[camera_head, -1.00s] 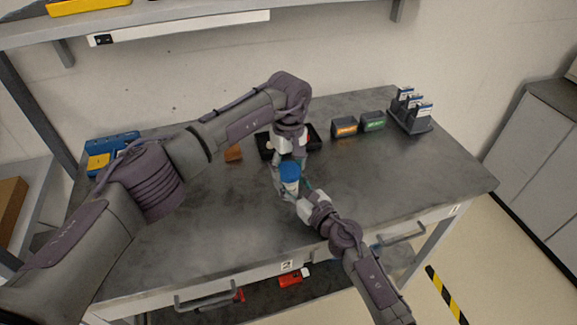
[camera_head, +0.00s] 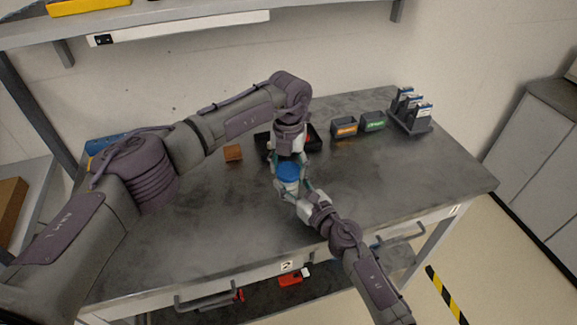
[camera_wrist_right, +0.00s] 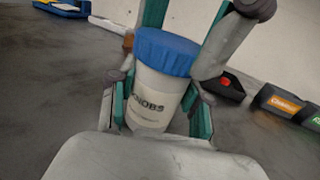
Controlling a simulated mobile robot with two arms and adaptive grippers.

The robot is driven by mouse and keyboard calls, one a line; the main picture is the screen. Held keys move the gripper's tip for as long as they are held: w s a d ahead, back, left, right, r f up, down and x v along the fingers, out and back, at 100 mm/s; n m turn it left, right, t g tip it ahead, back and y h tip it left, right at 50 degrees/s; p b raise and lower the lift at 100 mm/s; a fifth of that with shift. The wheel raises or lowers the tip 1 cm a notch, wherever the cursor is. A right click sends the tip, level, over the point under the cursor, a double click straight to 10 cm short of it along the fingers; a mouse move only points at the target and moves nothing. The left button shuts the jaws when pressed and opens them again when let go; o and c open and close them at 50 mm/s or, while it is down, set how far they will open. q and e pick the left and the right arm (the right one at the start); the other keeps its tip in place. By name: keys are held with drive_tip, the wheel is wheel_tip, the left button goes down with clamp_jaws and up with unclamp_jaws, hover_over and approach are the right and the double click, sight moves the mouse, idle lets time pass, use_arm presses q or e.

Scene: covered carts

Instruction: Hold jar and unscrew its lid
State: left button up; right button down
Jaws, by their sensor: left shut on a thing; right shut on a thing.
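A white jar (camera_wrist_right: 155,98) labelled "KNOBS" stands near the middle of the table, with its ribbed blue lid (camera_head: 288,172) on top. My right gripper (camera_head: 290,187) reaches in from the front and is shut on the jar's body, one finger on each side in the right wrist view. My left gripper (camera_head: 288,167) comes down from above and behind and is shut on the blue lid; one finger shows beside the lid (camera_wrist_right: 167,50) in the right wrist view. The lid sits on the jar, with no gap visible. The lid's far side is hidden.
A dark tray (camera_head: 315,140) lies behind the jar, partly hidden by my left wrist. A brown block (camera_head: 233,153) sits left of it. An orange-labelled bin (camera_head: 344,128), a green-labelled bin (camera_head: 373,121) and a rack (camera_head: 411,112) stand at the back right. The front tabletop is clear.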

sight(288, 169)
use_arm(q)
drive_tip(key=n, duration=1.3)
drive_tip(key=shift+n, duration=0.4)
drive_tip(key=shift+r, duration=0.25)
drive_tip(key=shift+r, duration=0.95)
drive_tip(key=shift+r, duration=2)
use_arm(e)
drive_tip(key=shift+c, duration=2.1)
unclamp_jaws()
